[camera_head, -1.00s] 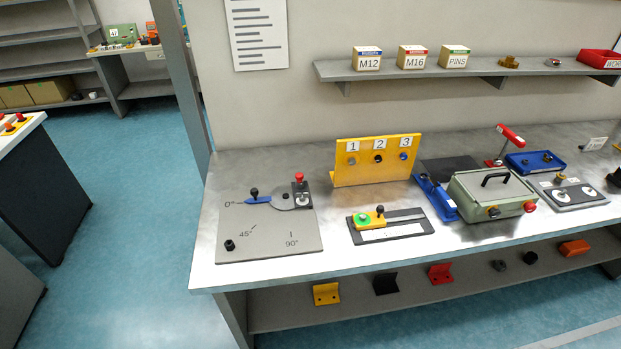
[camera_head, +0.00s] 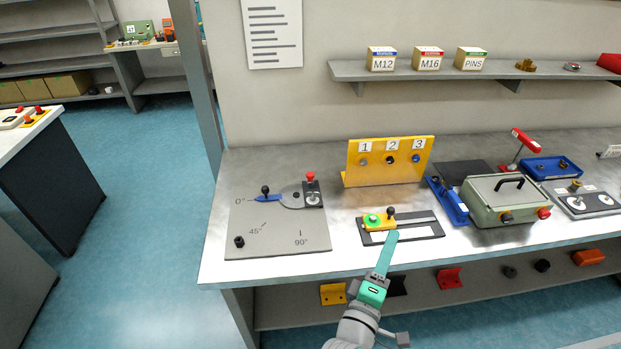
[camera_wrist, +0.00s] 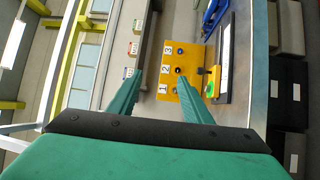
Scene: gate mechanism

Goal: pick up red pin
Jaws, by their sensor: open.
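The red pin (camera_head: 310,178) stands upright, its red knob above a small dark block on the grey angle plate (camera_head: 270,240). The plate also carries a blue lever (camera_head: 264,197) with a black knob. My gripper (camera_head: 391,238) is in front of the bench, right of and nearer than the red pin, clearly apart from it. In the wrist view my gripper (camera_wrist: 165,80) has its two green fingers spread with nothing held between them. I cannot make out the red pin in the wrist view.
A yellow panel (camera_head: 416,147) numbered 1 to 3 stands behind a black slide fixture (camera_head: 430,229). A grey-green box (camera_head: 500,204) and blue tray (camera_head: 552,167) are to the right. The plate's front left is mostly clear apart from a black cap (camera_head: 239,242).

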